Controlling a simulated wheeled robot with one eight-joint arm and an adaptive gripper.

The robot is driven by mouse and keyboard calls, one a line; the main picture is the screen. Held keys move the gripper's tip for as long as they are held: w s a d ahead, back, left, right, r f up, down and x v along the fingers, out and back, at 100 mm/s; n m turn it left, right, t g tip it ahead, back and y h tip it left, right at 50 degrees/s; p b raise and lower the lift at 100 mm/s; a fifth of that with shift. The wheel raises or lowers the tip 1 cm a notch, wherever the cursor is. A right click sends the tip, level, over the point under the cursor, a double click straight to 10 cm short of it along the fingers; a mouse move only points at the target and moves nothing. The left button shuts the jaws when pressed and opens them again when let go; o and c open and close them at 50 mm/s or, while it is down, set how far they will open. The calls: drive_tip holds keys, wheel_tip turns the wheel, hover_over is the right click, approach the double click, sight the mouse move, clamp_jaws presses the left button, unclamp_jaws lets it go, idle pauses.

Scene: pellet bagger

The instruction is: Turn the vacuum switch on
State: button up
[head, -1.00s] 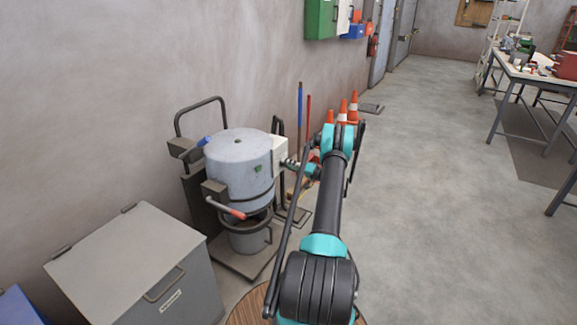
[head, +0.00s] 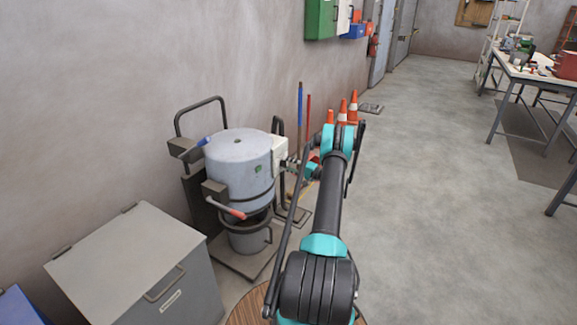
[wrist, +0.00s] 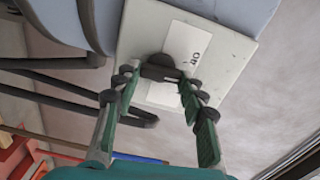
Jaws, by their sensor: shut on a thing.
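The vacuum switch is a dark knob (wrist: 160,68) on a pale box, with a white label behind it, in the wrist view. The box (head: 280,152) is on the right side of the grey cylindrical drum (head: 238,160) in the head view. My gripper (wrist: 157,82) has its green fingers on either side of the knob and is shut on it. In the head view my gripper (head: 297,165) is at the front of the box, small and partly hidden by my arm. The label's lettering is tilted and hard to read.
A red-tipped lever (head: 230,211) sticks out at the drum's front. Dark tube frames stand around the drum. A grey lidded chest (head: 135,260) is at the lower left. Orange cones (head: 352,106) and poles stand behind my gripper. The floor to the right is open.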

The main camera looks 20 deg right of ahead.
drive_tip(key=m, duration=0.7)
drive_tip(key=shift+d+f, duration=0.1)
drive_tip(key=shift+f, duration=0.05)
idle(0.4)
drive_tip(key=o, duration=1.2)
drive_tip(key=shift+c, duration=0.2)
drive_tip(key=v, duration=1.2)
